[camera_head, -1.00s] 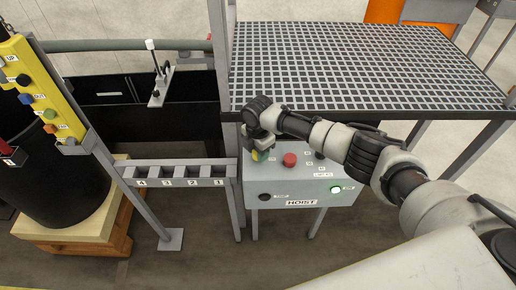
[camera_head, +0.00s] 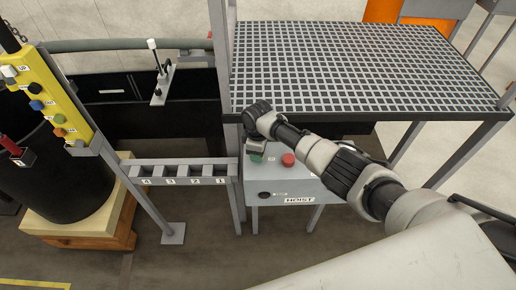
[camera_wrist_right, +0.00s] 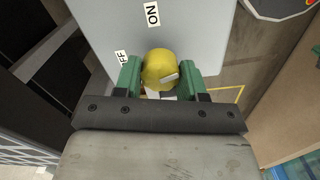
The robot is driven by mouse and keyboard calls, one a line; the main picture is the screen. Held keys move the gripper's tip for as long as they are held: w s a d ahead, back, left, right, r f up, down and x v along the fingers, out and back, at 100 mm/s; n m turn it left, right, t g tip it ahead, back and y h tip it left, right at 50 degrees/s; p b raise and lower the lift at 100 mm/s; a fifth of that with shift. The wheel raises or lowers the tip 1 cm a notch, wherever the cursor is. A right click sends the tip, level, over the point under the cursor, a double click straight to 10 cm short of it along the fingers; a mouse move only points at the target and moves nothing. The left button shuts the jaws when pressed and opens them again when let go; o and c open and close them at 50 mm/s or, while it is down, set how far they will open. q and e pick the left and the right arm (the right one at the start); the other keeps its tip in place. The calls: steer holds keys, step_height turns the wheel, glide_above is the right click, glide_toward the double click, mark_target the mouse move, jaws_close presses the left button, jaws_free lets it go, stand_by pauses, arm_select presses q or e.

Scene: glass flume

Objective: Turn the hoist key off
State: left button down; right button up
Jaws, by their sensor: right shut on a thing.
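The hoist key is a round yellow knob (camera_wrist_right: 158,66) with a white mark on its lower right side. It sits on the grey hoist box (camera_head: 290,187), which bears a HOIST label. In the wrist view an ON label (camera_wrist_right: 152,14) is above the knob and a partly hidden OFF label (camera_wrist_right: 121,59) is at its upper left. My right gripper (camera_head: 257,157) is at the box's top left; its green fingers (camera_wrist_right: 160,70) are shut on the knob from both sides. In the head view my gripper hides the knob. My left gripper is not in view.
A red button (camera_head: 288,160) is close to the right of my gripper. A black knob (camera_head: 264,195) is on the box's front. A grating platform (camera_head: 345,65) stands above and behind. A numbered rack (camera_head: 180,171) and a yellow pendant (camera_head: 45,95) are to the left.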

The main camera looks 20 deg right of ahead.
steer(key=shift+r+m+p, duration=0.1)
steer(key=shift+m+p, duration=0.55)
steer(key=shift+m, duration=1.15)
steer(key=o, duration=0.9)
step_height(320, 180, up, 11)
steer(key=shift+f, duration=0.2)
